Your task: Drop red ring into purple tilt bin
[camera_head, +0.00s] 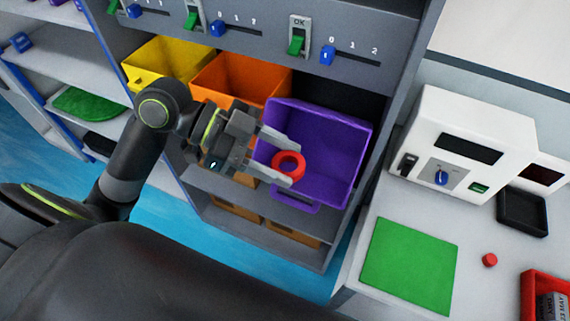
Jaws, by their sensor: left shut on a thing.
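The red ring (289,164) is held between the fingertips of my left gripper (291,162), which is shut on it. In the head view the ring shows in front of the purple bin (335,150). The purple bin is tilted forward on the shelf rack, with its open mouth facing out and up. I cannot tell from this view whether the ring is inside the mouth or still in front of it. My right gripper is not in view.
An orange bin (240,78) and a yellow bin (170,62) stand left of the purple one. A panel (350,48) with green and blue switches runs above them. At right, a table holds a white device (460,150), a green mat (410,265) and a red button (489,260).

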